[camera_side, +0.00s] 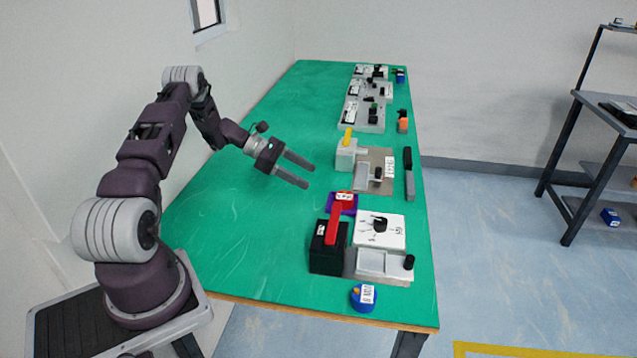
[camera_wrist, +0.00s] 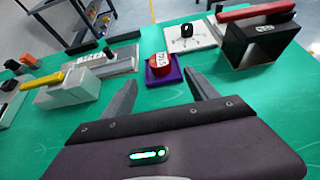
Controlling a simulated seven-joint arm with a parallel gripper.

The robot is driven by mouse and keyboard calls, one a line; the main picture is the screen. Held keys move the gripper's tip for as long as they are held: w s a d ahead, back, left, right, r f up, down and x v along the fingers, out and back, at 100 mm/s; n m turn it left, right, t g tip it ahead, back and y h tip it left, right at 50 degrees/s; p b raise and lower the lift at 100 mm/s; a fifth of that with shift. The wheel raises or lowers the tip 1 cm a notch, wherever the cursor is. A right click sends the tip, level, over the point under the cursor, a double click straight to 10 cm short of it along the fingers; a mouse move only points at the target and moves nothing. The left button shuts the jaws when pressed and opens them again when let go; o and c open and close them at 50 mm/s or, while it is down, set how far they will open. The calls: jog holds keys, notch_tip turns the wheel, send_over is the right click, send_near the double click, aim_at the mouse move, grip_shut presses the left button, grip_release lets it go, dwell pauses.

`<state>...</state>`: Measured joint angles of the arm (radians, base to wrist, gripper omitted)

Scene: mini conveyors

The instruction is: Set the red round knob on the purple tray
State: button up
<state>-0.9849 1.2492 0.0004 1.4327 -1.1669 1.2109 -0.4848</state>
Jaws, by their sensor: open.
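The red round knob (camera_wrist: 158,60) sits on the purple tray (camera_wrist: 172,78) in the wrist view and carries a white label. In the side view the knob (camera_side: 345,196) and tray (camera_side: 352,208) are partly hidden behind a red bar. My gripper (camera_side: 310,176) is open and empty, above the green table and to the left of the tray. In the wrist view its two fingers (camera_wrist: 161,78) point toward the tray and are apart from the knob.
A black block (camera_side: 328,258) with a red bar (camera_side: 334,224) stands beside the tray. A white plate with a black knob (camera_side: 395,240) is to its right. A grey block with a yellow bar (camera_side: 348,140) stands behind. A blue round piece (camera_side: 363,298) lies near the front edge. The table's left is clear.

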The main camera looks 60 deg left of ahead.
jog(key=s+d+r+m+g+y, duration=0.1)
jog(key=s+d+r+m+g, duration=0.15)
jog(key=d+r+m, duration=0.55)
jog(key=s+d+r+m+g+y, duration=0.15)
jog(key=d+r+m+g, duration=0.3)
jog(key=d+r, duration=0.85)
jog(key=s+d+r+m+t+y, duration=0.1)
jog(key=s+d+r+m+y, duration=0.15)
jog(key=s+d+m, duration=0.45)
jog(key=s+d+r+m+t+y, duration=0.1)
jog(key=s+d+r+m+y, duration=0.2)
jog(key=s, duration=0.7)
jog(key=s+m+t, duration=0.2)
jog(key=s+m, duration=0.2)
jog(key=s, duration=0.4)
jog(key=shift+a+f+y, duration=0.3)
jog(key=shift+f, duration=0.05)
jog(key=shift+m, duration=0.25)
